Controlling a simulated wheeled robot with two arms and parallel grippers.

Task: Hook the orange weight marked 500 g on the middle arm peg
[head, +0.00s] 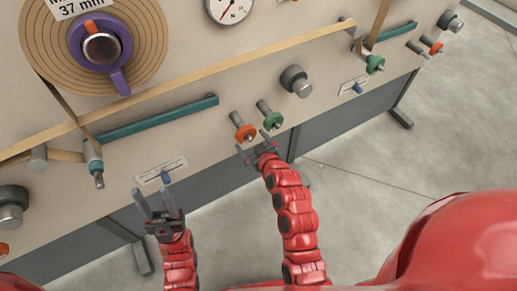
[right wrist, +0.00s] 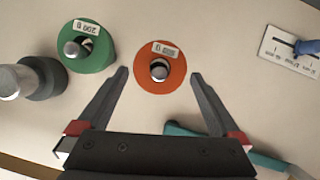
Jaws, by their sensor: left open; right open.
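An orange weight (head: 244,132) sits on a short metal peg on the cream panel. In the right wrist view the orange weight (right wrist: 146,82) is a disc around the peg, with a small label too blurred to read surely. My right gripper (head: 254,142) is open just below it; its fingertips show to either side of the disc in the right wrist view (right wrist: 160,76), with nothing held. My left gripper (head: 152,192) is open and empty, low in front of the panel.
A green weight (head: 271,119) hangs right beside the orange one; its label looks like 200 g (right wrist: 88,55). A grey knob (head: 296,80) is close by. A purple hub (head: 95,45) with a tape roll is upper left. Grey floor (head: 400,150) is clear at right.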

